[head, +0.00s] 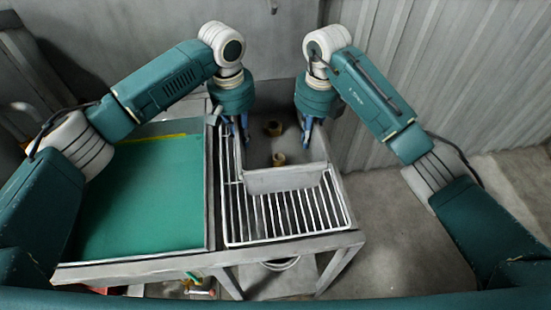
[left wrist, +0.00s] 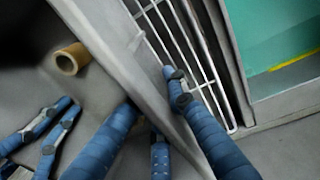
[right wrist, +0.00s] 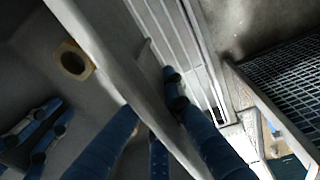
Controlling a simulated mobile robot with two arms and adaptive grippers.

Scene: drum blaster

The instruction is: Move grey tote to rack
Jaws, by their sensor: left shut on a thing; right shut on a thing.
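The grey tote (head: 284,180) is on or just above the white wire rack (head: 268,215), at the rack's far part; I cannot tell whether it touches the wires. Two small tan parts lie inside, a ring-like one (head: 279,159) and a darker one (head: 272,128). My left gripper (head: 243,138) is shut on the tote's left wall, with fingers on both sides of it (left wrist: 150,110). My right gripper (head: 307,136) is shut on the right wall, which shows between its fingers in the right wrist view (right wrist: 150,110).
A green mat (head: 145,195) in a metal-edged work surface lies left of the rack. A corrugated metal wall (head: 450,75) stands at the right and back. Concrete floor (head: 390,230) is open at the right. A dark grating (right wrist: 285,95) shows in the right wrist view.

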